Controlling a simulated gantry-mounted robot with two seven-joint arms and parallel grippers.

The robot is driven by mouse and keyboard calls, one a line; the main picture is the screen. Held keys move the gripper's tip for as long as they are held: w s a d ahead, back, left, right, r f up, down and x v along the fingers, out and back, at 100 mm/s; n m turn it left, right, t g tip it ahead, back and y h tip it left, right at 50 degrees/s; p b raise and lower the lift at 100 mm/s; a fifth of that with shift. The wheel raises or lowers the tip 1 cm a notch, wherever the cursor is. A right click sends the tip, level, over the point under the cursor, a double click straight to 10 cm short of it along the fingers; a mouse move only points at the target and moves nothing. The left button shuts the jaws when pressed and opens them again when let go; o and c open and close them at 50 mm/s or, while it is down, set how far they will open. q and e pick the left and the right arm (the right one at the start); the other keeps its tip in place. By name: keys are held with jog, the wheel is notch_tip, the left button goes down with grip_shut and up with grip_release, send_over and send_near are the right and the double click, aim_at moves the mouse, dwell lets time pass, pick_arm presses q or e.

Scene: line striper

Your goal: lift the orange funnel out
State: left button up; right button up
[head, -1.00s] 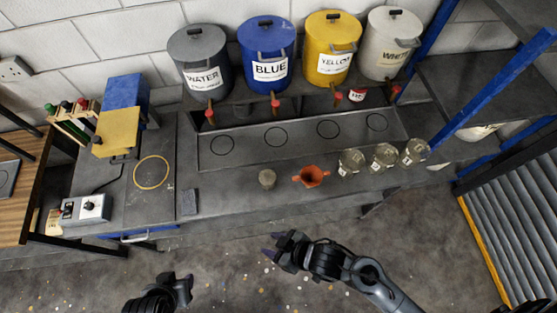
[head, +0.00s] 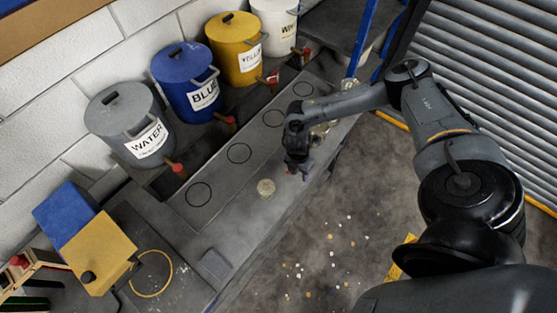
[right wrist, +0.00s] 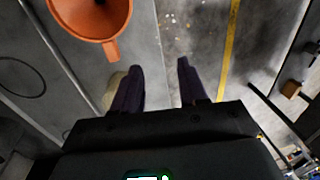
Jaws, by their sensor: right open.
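The orange funnel (right wrist: 92,18) shows in the right wrist view at the upper left, cut off by the top edge. Its wide mouth faces the camera and a small lug sticks out from its rim. What its spout sits in is hidden. My right gripper (right wrist: 160,80) is open, with its dark fingers apart and nothing between them. The funnel lies beyond and left of the left fingertip, outside the jaws. In the head view my right gripper (head: 301,170) is over the bench's front edge and hides the funnel. My left gripper is out of view.
Glass jars (head: 322,128) stand partly behind my right arm. Water, blue, yellow and white drums (head: 185,82) line the back. Open floor (head: 330,240) lies in front.

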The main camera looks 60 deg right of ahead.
jog(key=shift+t, duration=0.7)
jog(key=shift+w+d+r+b, duration=0.35)
jog(key=shift+w+d, duration=0.05)
jog(key=shift+w, duration=0.5)
jog(key=shift+w+d+r+b, duration=0.35)
jog(key=shift+w+b, duration=0.05)
jog(key=shift+w, duration=0.5)
jog(key=shift+w+d+r+b, duration=0.35)
jog(key=shift+w+d, duration=0.05)
jog(key=shift+w, duration=0.5)
notch_tip(320, 180, down, 5)
jog(key=b, duration=0.4)
jog(key=shift+r+b, duration=0.15)
jog(key=shift+b, duration=0.2)
pick_arm(q)
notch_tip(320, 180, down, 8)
jog(key=b, duration=0.1)
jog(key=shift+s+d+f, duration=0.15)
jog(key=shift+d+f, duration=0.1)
pick_arm(e)
jog(key=shift+f, duration=1.65)
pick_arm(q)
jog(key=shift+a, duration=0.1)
pick_arm(e)
grip_shut()
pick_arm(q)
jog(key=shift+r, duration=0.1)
pick_arm(e)
jog(key=shift+r, duration=0.1)
